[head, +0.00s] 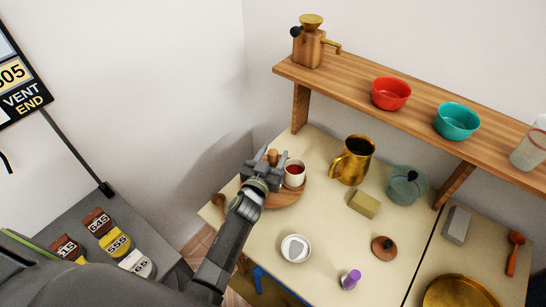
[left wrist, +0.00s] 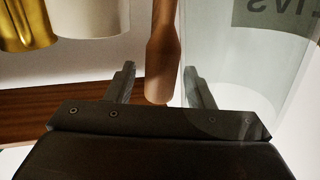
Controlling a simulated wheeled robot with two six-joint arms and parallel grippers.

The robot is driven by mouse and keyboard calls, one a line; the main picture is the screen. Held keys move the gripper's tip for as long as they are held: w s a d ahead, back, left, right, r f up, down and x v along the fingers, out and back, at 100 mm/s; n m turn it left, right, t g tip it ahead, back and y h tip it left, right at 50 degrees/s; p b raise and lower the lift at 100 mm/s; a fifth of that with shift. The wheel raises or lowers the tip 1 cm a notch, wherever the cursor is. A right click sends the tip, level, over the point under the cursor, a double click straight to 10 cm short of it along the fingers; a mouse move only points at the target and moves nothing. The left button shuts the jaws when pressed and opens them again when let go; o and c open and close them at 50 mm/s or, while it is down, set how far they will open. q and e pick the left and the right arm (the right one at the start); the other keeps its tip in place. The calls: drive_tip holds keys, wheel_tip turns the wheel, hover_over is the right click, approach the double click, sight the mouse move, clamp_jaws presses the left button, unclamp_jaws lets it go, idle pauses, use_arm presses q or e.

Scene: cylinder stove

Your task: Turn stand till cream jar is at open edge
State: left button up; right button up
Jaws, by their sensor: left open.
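The stand (head: 283,201) is a round wooden turntable near the left end of the cream table. A wooden post (head: 272,156) rises from it, and a white cup with dark red contents (head: 295,175) stands on its right side. My left gripper (head: 266,163) is over the stand at the post, covering much of its left side. In the left wrist view its open fingers (left wrist: 161,85) are either side of the wooden post (left wrist: 163,45), apart from it. A clear glass vessel with a label (left wrist: 255,60) is close on the right there. I cannot tell which vessel is the cream jar.
A wooden shelf (head: 355,92) runs behind.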

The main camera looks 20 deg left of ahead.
use_arm(q)
drive_tip(key=shift+w, duration=0.2)
clamp_jaws()
idle(0.3)
